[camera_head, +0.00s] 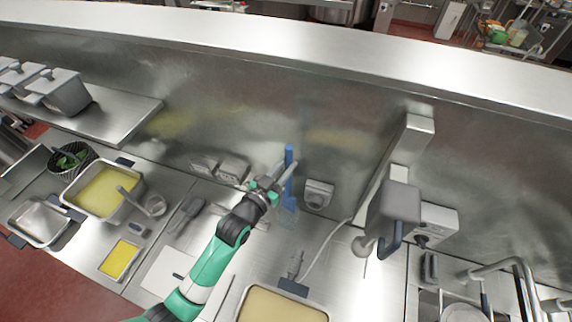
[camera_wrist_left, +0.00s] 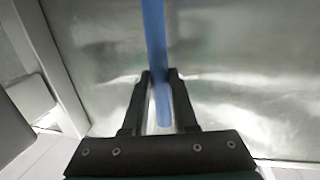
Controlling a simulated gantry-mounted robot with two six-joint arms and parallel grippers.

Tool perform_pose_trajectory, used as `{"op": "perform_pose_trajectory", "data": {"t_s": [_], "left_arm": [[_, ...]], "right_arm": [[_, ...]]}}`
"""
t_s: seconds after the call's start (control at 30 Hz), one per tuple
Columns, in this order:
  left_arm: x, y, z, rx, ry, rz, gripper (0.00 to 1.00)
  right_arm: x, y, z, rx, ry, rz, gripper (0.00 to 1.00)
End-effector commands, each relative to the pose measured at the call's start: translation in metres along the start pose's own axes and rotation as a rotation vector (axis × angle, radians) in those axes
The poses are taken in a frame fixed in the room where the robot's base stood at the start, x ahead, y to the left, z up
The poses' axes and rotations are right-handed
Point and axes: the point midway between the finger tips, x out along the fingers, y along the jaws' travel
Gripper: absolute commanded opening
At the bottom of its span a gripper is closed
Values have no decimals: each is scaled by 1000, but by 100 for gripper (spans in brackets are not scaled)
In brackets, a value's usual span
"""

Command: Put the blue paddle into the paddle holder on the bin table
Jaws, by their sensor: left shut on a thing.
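The blue paddle (camera_head: 289,153) stands nearly upright in front of the steel back wall in the head view. Its wider, paler lower end (camera_head: 287,217) shows below my gripper, near the steel counter; I cannot tell whether it touches. My left gripper (camera_head: 278,183) is shut on the paddle's shaft. In the left wrist view the blue shaft (camera_wrist_left: 155,45) runs down between the two fingers of the gripper (camera_wrist_left: 160,90). I cannot pick out the paddle holder with certainty. My right gripper is not in view.
A small steel box (camera_head: 318,195) is on the wall just right of the paddle. Pans of yellow food (camera_head: 104,190) stand at left, and another pan (camera_head: 282,305) at the front. A grey mixer-like machine (camera_head: 394,205) with a cable stands at right.

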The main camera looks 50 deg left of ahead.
Motion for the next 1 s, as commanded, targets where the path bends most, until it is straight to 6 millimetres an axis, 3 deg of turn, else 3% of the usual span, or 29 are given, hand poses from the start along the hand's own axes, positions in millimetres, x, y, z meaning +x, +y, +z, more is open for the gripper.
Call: {"op": "perform_pose_trajectory", "data": {"t_s": [0.67, 1.0], "left_arm": [[0, 0, 2, 0, 3, 0, 0], [2, 0, 29, 0, 3, 0, 0]], "right_arm": [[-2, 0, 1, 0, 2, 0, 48], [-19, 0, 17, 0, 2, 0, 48]]}}
